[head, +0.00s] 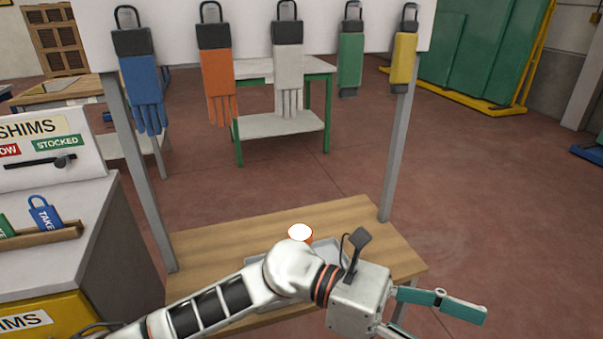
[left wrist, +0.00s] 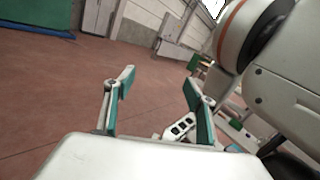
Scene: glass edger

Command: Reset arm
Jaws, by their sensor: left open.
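My left arm comes in from the lower left in the head view and reaches over the wooden bench. My left gripper (head: 436,322) is at the lower right, beyond the bench's right edge, with its teal fingers spread and one finger partly cut off by the frame. In the left wrist view the gripper (left wrist: 158,80) shows two teal fingers wide apart with nothing between them. Only red floor and distant things show past them. My right gripper is not in view.
The wooden bench (head: 345,212) holds a grey tray (head: 252,260), partly hidden by my arm, and a white-topped orange item (head: 300,233). A SHIMS cabinet (head: 60,238) stands left. Floor at right is clear.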

